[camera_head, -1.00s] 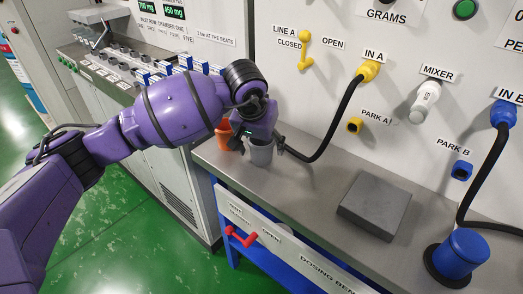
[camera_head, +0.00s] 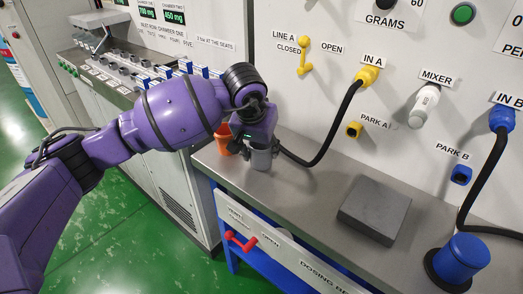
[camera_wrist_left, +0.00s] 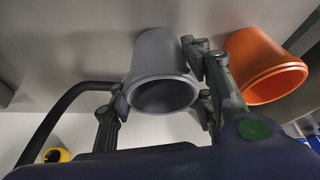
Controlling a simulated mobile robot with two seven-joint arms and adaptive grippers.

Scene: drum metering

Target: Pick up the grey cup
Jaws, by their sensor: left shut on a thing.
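The grey cup (camera_head: 261,159) is upright at the left part of the steel bench, below my left gripper (camera_head: 262,146). In the left wrist view the grey cup (camera_wrist_left: 160,58) sits between the fingers of the left gripper (camera_wrist_left: 160,88), with its dark open mouth toward the camera. The fingers are shut on its sides. I cannot tell whether its base touches the bench. My right gripper is not in view.
An orange cup (camera_head: 236,146) stands close beside the grey cup; it also shows in the wrist view (camera_wrist_left: 262,68). A black hose (camera_head: 335,137) hangs from the IN A port just right. A grey block (camera_head: 374,208) and a blue-capped cylinder (camera_head: 460,256) stand farther right.

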